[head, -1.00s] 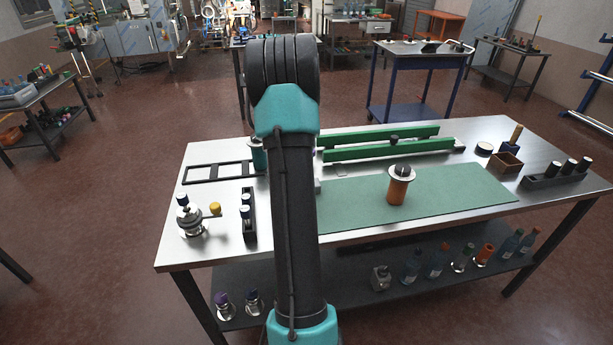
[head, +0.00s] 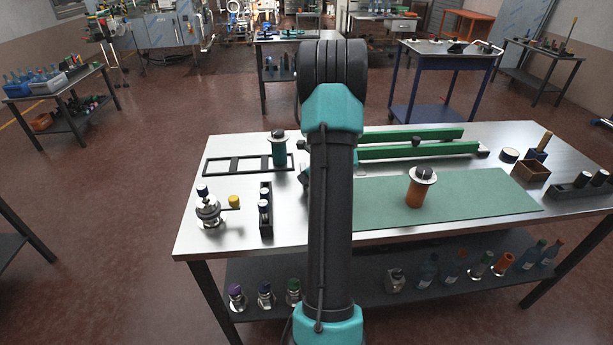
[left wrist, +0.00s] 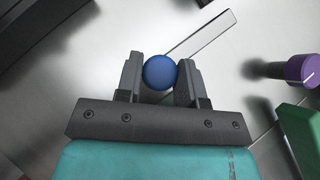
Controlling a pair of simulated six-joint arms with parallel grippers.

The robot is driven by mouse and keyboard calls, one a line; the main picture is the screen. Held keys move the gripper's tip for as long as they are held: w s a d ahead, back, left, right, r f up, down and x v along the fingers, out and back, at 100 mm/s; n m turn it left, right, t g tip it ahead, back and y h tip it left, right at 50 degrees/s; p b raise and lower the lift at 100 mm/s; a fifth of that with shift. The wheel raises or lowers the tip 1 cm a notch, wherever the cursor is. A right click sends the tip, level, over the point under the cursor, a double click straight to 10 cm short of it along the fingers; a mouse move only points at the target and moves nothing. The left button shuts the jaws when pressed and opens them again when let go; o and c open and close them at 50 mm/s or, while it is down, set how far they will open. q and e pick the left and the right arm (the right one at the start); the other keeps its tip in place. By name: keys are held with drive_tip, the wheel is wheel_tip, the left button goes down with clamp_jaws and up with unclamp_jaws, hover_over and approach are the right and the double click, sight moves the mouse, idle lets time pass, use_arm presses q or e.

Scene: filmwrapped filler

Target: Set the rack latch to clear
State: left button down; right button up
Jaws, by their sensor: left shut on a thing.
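In the left wrist view a round blue knob (left wrist: 160,72) sits between the two fingers of my left gripper (left wrist: 158,76), which is shut on it. A flat pale bar (left wrist: 203,35) runs up and right from near the knob; I cannot tell whether they are joined, or which way any latch is set. In the head view my left arm hides the knob and most of that gripper. A black open rack frame (head: 226,167) lies at the table's left, with a teal canister (head: 279,152) standing at its right part. My right gripper is not in view.
An orange canister (head: 415,192) stands on the green mat (head: 470,195), with green rails (head: 420,151) behind. A metal pot (head: 208,211) and a black holder (head: 266,222) stand front left. In the left wrist view a purple-capped thing (left wrist: 302,70) is close on the right.

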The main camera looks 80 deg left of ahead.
use_arm(q)
drive_tip(key=c, duration=0.8)
unclamp_jaws()
drive_tip(key=shift+o, duration=0.2)
drive_tip(key=shift+w+r, duration=0.1)
drive_tip(key=v, duration=1.7)
drive_tip(key=shift+w+d, duration=0.1)
drive_tip(key=shift+d, duration=0.05)
